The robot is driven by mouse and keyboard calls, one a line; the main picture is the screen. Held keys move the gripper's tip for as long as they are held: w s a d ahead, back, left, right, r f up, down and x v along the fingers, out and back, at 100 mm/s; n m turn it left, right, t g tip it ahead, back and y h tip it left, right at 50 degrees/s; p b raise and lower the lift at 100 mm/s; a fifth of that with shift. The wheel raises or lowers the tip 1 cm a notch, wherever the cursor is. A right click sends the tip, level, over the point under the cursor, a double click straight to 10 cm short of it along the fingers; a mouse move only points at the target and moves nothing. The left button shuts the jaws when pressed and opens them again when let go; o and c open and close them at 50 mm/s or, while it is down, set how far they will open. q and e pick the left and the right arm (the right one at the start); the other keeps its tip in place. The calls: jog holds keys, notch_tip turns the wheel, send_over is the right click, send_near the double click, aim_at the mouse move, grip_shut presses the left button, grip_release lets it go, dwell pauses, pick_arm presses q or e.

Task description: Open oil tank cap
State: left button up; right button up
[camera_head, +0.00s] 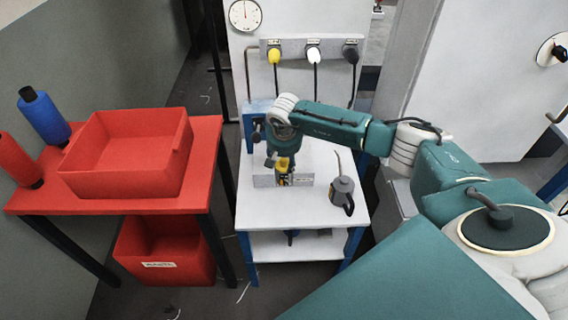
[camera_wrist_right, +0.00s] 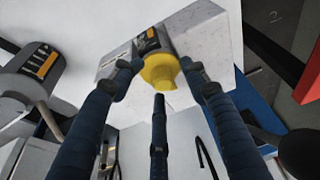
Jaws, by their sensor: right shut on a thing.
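A yellow cap (camera_wrist_right: 160,72) shows in the right wrist view, beside a part with a yellow-and-black label (camera_wrist_right: 148,42) by a light grey block (camera_wrist_right: 200,40). My right gripper (camera_wrist_right: 161,68) has its fingertips on either side of the cap and is shut on it. In the head view, my right gripper (camera_head: 283,158) reaches down over the grey block (camera_head: 264,181) on the white table, with a bit of yellow at its tips. My wrist hides part of the cap there. My left gripper is not in view.
A grey oil can (camera_head: 343,190) with a thin spout stands right of the block on the white table (camera_head: 262,218). A red table (camera_head: 120,205) at left holds a red bin (camera_head: 125,183) and spools. Yellow, white and black plugs hang on the wall behind.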

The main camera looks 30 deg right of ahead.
jog(key=shift+r, duration=0.15)
grip_shut()
jog(key=shift+d, duration=0.1)
